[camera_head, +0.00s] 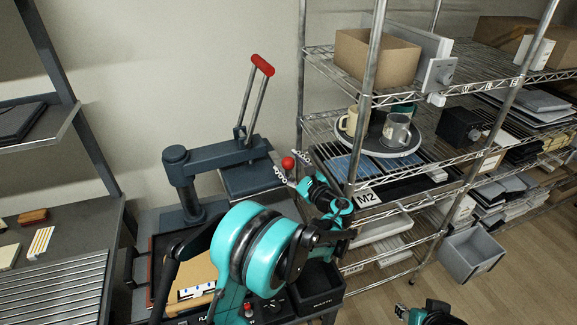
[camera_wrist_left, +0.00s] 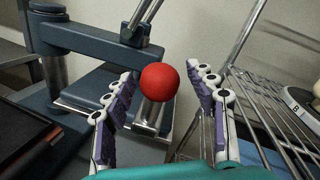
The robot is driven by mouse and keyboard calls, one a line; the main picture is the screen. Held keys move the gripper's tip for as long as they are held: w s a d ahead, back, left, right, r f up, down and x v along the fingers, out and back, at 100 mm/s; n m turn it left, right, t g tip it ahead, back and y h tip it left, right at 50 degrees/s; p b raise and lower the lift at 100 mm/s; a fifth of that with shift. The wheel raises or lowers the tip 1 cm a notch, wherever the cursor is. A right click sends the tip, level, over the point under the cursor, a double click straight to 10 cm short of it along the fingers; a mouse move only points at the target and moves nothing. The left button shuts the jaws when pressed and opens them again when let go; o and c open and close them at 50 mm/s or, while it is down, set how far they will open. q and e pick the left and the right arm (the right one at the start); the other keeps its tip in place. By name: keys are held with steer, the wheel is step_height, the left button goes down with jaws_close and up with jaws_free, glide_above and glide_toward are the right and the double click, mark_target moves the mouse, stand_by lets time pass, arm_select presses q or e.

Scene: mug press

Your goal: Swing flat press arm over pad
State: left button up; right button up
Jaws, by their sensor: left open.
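The flat press has a dark blue-grey swing arm (camera_head: 215,154) on a round post (camera_head: 187,190), also in the left wrist view (camera_wrist_left: 85,38). Its flat plate (camera_head: 249,179) hangs at the arm's right end, off to the right of the base with the tan pad (camera_head: 200,272). A red ball knob (camera_head: 288,163) sits by the plate's right side. My left gripper (camera_head: 291,165) is open around the knob; in the left wrist view the knob (camera_wrist_left: 159,82) shows between the spread fingers, with gaps on both sides. My right gripper (camera_head: 402,312) is partly visible at the bottom edge.
A red-tipped lever (camera_head: 263,65) stands up from the press arm. A wire shelf (camera_head: 370,150) with mugs (camera_head: 397,130) and a box (camera_head: 376,57) stands close on the right. A grey workbench (camera_head: 60,265) is at left. A grey bin (camera_head: 470,254) is low on the right.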

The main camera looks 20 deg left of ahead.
arm_select(q)
steer(key=shift+w+a, duration=0.2)
steer(key=shift+c, duration=0.2)
jaws_close()
